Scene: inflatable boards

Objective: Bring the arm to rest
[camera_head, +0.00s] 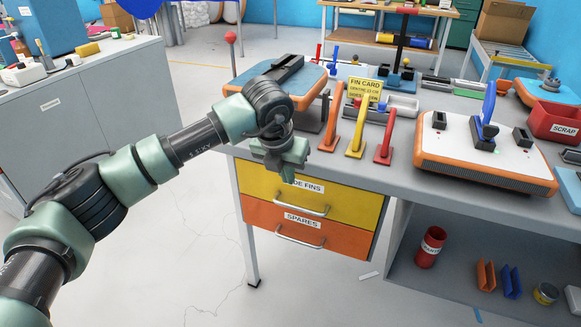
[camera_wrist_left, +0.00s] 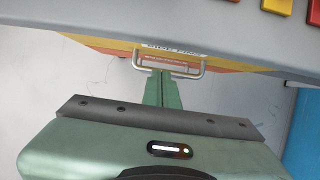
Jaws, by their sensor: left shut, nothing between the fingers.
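My left arm reaches in from the left in the head view. Its gripper (camera_head: 289,176) hangs in front of the workbench's front edge, just above the yellow drawer (camera_head: 312,205) labelled for fins. The fingers point down and are shut with nothing between them. In the left wrist view the green fingers (camera_wrist_left: 162,92) sit together, and a metal drawer handle (camera_wrist_left: 168,64) shows beyond their tips. I cannot tell whether the fingers touch the handle. My right gripper is not in view.
On the workbench (camera_head: 410,100) stand red, yellow and orange fins, a yellow sign (camera_head: 364,89), a white-topped board (camera_head: 470,150) and a red scrap bin (camera_head: 556,122). An orange drawer (camera_head: 310,232) is below the yellow one. Floor left of the bench is clear; a grey cabinet (camera_head: 90,110) stands farther left.

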